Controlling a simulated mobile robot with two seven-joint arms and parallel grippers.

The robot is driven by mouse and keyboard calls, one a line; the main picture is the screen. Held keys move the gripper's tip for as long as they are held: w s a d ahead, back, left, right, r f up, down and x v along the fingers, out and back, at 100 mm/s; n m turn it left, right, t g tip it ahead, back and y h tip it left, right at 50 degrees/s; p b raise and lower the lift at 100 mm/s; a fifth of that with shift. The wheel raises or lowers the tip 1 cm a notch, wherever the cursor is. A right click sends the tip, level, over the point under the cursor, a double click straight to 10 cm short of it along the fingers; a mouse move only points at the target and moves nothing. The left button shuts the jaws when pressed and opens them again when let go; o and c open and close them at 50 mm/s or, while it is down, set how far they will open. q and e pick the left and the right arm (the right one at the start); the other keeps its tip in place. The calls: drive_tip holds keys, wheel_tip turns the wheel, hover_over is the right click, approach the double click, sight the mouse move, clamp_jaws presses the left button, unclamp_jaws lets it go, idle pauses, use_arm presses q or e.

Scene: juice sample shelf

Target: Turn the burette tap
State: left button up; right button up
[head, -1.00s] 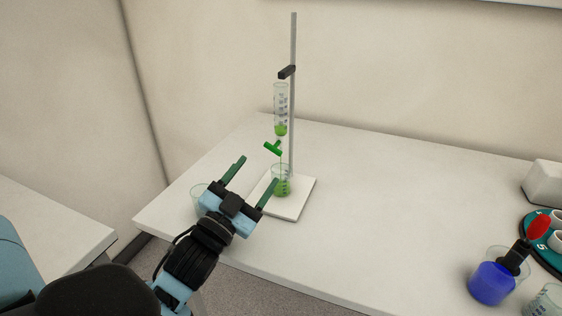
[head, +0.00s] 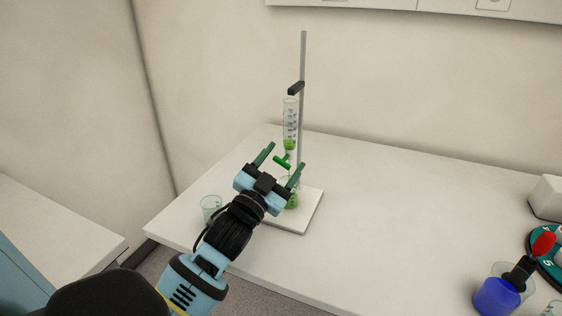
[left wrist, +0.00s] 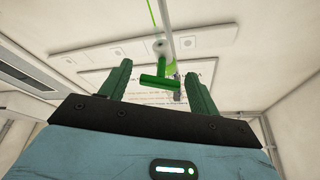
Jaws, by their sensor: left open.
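The burette (head: 290,120) is a clear graduated tube with green liquid low in it, clamped upright on a grey stand rod (head: 303,65). Its green T-shaped tap (head: 282,162) sits below the tube. In the left wrist view the tap handle (left wrist: 160,82) shows between the fingers, nearer the right one. My left gripper (head: 281,160) is open, its two green fingers on either side of the tap in the head view. I cannot tell whether either finger touches it. A beaker with green liquid (head: 291,199) stands under the burette, partly hidden by the gripper. My right gripper is not in view.
The stand's white base (head: 308,208) rests on the white table. An empty glass beaker (head: 211,206) stands left of my left gripper. A blue-filled beaker (head: 493,296) and a teal round rack (head: 540,262) are at the right. The middle right table is clear.

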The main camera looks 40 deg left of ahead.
use_arm(q)
drive_tip(key=c, duration=1)
drive_tip(key=n+y, duration=0.1)
drive_tip(key=n, duration=0.2)
drive_tip(key=n+y+p, duration=0.1)
drive_tip(key=n+y, duration=0.1)
drive_tip(key=n, duration=0.1)
drive_tip(key=shift+r, duration=0.1)
drive_tip(key=shift+n+y+p, duration=0.35)
drive_tip(key=shift+n+y, duration=0.25)
drive_tip(key=shift+n, duration=0.4)
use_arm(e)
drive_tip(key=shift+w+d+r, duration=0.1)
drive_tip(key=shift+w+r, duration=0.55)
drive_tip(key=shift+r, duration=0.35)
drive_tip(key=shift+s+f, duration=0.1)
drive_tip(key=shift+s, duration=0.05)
use_arm(q)
drive_tip(key=o, duration=1)
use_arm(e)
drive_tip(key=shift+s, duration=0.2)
use_arm(q)
drive_tip(key=shift+f, duration=0.2)
